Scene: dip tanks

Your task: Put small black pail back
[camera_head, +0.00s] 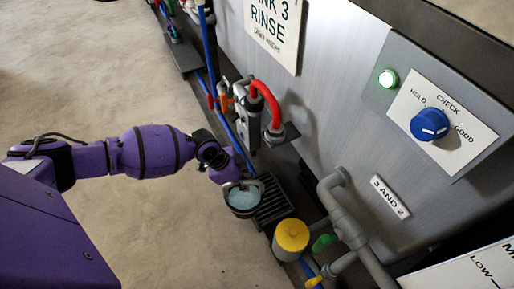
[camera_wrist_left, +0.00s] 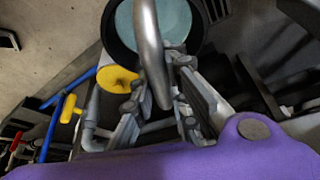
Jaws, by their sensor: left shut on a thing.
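The small black pail (camera_head: 232,208) holds light-blue liquid and sits at the end of my left arm, beside a dark grated shelf (camera_head: 275,205). In the left wrist view the pail (camera_wrist_left: 113,38) shows from above, with its grey handle (camera_wrist_left: 149,45) arching across the opening. My left gripper (camera_head: 236,181) is shut on the pail, apparently at its handle; its fingers also show in the left wrist view (camera_wrist_left: 165,95). From the head view I cannot tell whether the pail touches the shelf. My right gripper is not in view.
A yellow-topped cylinder (camera_head: 292,235) stands just right of the pail, near grey pipes (camera_head: 345,220). A red hose (camera_head: 268,100) hangs above a small bracket on the grey tank wall (camera_head: 330,110). Blue pipe (camera_head: 209,60) runs along the tank. The floor (camera_head: 100,90) at left is clear.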

